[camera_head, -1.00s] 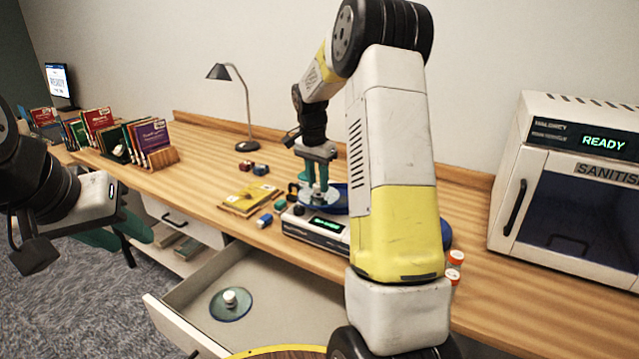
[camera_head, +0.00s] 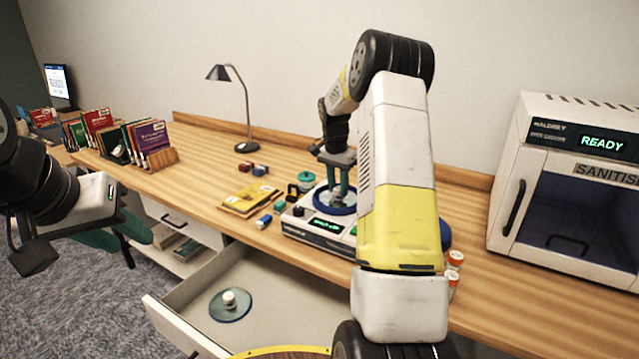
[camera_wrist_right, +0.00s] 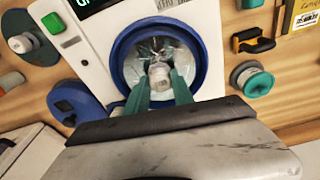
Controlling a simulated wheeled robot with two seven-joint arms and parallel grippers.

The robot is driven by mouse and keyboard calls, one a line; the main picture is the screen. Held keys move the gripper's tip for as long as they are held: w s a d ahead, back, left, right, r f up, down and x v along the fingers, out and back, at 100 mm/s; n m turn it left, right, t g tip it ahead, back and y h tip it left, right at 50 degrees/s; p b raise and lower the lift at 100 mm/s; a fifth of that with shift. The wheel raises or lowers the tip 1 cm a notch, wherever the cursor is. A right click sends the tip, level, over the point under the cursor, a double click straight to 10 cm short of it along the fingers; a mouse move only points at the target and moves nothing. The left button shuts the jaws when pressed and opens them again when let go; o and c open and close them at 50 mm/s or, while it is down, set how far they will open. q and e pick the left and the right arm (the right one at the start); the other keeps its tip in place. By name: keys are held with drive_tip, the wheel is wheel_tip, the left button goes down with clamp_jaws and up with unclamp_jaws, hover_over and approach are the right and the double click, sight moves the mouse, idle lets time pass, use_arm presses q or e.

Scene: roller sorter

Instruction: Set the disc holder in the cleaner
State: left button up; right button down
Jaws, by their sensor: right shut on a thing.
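The cleaner (camera_head: 318,238) is a white box on the desk with a green-lit display and a round basin with a blue rim (camera_wrist_right: 122,50). My right gripper (camera_head: 338,200) is over this basin, pointing down. In the right wrist view its teal fingers (camera_wrist_right: 161,85) are shut on the pale knob of the disc holder (camera_wrist_right: 159,72). Clear, shiny material surrounds the knob inside the blue rim. I cannot tell whether the holder rests on the basin floor.
An open drawer (camera_head: 275,275) below the desk holds a teal disc with a white knob (camera_head: 231,300). The sanitiser cabinet (camera_head: 575,190) stands right.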

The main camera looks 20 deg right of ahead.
drive_tip(key=shift+f, duration=0.1)
drive_tip(key=c, duration=1.1)
unclamp_jaws()
wheel_tip(320, 180, up, 12)
drive_tip(key=a, duration=0.1)
drive_tip(key=s+a+r+n+t, duration=0.1)
drive_tip(key=s+a+r+n, duration=0.2)
drive_tip(key=s+a+r, duration=0.3)
drive_tip(key=s+a+n+t+y, duration=0.1)
drive_tip(key=s+a+n, duration=0.3)
drive_tip(key=s, duration=1)
drive_tip(key=s+a+n+t+y, duration=0.2)
drive_tip(key=s+a, duration=0.5)
drive_tip(key=s, duration=0.7)
drive_tip(key=n+t, duration=0.1)
drive_tip(key=n, duration=0.1)
drive_tip(key=shift+s+a+n, duration=0.15)
drive_tip(key=shift+s+n, duration=0.15)
drive_tip(key=shift+s, duration=0.05)
